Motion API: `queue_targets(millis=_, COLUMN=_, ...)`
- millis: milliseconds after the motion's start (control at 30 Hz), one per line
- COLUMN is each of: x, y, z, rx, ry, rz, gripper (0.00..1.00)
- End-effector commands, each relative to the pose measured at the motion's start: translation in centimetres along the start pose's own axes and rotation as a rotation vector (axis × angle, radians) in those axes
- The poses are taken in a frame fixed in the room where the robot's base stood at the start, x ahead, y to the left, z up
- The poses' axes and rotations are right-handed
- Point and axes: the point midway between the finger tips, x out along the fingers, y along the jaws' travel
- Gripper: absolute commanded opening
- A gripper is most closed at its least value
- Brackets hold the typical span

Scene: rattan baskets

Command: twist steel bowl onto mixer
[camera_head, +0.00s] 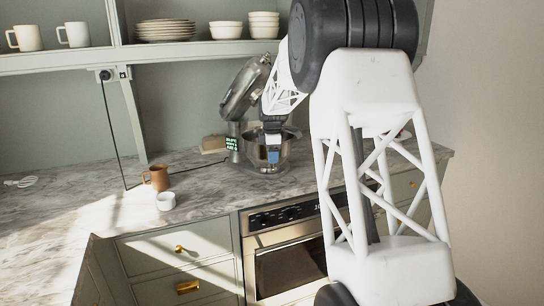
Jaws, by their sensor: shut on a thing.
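The stand mixer (245,88) stands on the marble counter with its silver head tilted up. The steel bowl (265,150) sits at the mixer's base, under the raised head. My gripper (273,154) reaches down from above to the bowl and is shut on it, seemingly at its near side. My wrist covers part of the bowl's rim, and the fingertips are small in this view. I cannot tell how far the bowl is turned on its base.
A brown mug (158,178) and a small white cup (165,201) stand on the counter (60,215) to the left. Shelves above hold stacked plates (165,30), bowls (264,25) and white mugs (74,34). A black cord runs from the wall socket (106,75) down to the counter.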

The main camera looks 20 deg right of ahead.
Motion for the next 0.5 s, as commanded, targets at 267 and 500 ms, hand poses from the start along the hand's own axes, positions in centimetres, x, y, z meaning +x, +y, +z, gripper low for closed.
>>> queue_targets(millis=267, x=0.1, y=1.5, z=0.2, rx=0.000, ry=0.000, rz=0.002, gripper=0.19)
queue_targets(millis=500, x=0.1, y=2.8, z=0.4, rx=0.000, ry=0.000, rz=0.003, gripper=0.19)
